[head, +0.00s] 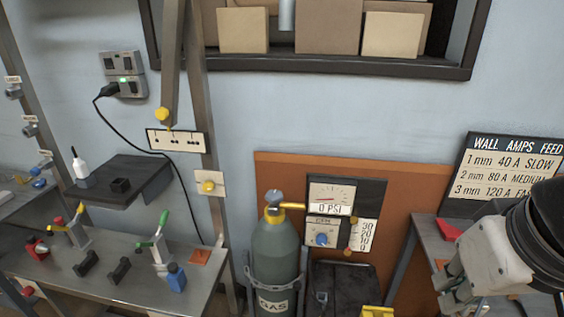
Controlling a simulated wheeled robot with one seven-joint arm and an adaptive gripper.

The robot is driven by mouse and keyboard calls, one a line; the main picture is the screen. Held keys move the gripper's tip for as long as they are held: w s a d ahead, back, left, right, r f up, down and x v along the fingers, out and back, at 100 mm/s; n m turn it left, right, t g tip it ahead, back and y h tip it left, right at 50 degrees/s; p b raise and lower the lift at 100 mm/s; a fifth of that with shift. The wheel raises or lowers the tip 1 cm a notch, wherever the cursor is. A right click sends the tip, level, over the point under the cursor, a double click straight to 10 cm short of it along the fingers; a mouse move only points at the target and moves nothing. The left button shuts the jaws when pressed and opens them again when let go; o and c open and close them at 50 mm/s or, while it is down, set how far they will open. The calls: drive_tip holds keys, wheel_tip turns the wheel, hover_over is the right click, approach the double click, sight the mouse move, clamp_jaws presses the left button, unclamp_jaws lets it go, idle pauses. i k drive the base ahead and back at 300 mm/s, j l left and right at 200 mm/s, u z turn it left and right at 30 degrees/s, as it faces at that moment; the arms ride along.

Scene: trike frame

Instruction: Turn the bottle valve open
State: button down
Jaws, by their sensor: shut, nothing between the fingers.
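The grey-green gas bottle (275,247) stands upright in a holder at the lower middle, with a GAS label low on its front. The bottle valve (273,198) is a grey top on its neck, with a yellow part (291,206) reaching right towards the gauge panel. The gauge (332,196) reads 0 PSI. My gripper (448,290) is at the lower right, pale grey behind a black wrist, shut and empty. It is well to the right of the bottle and apart from it. Its fingertips are small and partly hard to make out.
A regulator with a blue knob (322,239) sits beside the bottle. A metal post (207,130) rises to its left. A workbench (130,270) with clamps is at left, and a wall amps chart (510,165) at right. A dark box (340,285) stands right of the bottle.

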sight(275, 196)
drive_tip(key=i+j+u, duration=0.15)
drive_tip(key=i+j, duration=0.55)
drive_tip(key=j, duration=0.15)
